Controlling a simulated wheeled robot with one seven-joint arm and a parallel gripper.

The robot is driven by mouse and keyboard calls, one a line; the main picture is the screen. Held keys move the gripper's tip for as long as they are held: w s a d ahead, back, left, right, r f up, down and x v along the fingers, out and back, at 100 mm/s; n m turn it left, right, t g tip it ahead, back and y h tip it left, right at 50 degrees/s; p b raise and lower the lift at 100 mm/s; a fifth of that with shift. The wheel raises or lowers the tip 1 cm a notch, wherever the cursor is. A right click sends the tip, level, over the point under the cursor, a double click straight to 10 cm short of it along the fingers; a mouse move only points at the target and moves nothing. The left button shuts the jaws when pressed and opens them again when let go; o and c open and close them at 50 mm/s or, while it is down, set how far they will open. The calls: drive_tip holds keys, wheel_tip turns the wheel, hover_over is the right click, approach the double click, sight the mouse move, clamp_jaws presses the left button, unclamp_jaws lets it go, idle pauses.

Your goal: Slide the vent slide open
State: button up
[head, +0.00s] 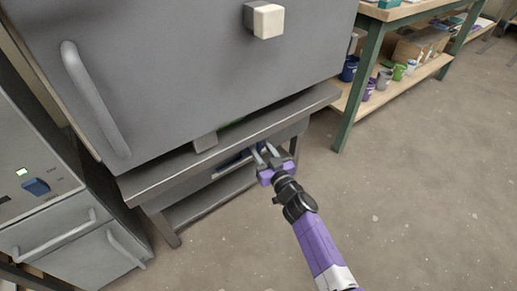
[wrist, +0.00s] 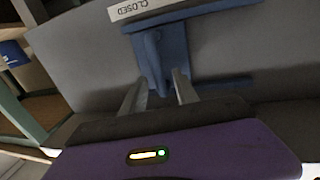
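The vent slide (wrist: 155,50) is a blue piece with a protruding handle in the wrist view, and a pale label reading CLOSED (wrist: 140,8) sits by it. In the head view, a bit of blue (head: 232,161) shows below the kiln's front ledge, mostly hidden. My gripper (head: 264,150) is beside that ledge, low in front of the kiln. In the wrist view its two grey fingers (wrist: 158,80) are apart, with the blue handle between and just beyond their tips. I cannot tell whether either finger touches it.
The grey kiln (head: 190,70) with a bar handle (head: 95,98) and a pale knob block (head: 265,20) stands above my gripper. A control cabinet (head: 50,190) is at left. A green-legged shelf with buckets (head: 349,68) is at upper right. The floor at right is clear.

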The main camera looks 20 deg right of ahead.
drive_tip(key=shift+w+a, duration=0.15)
drive_tip(key=shift+w, duration=0.8)
clamp_jaws()
idle(0.8)
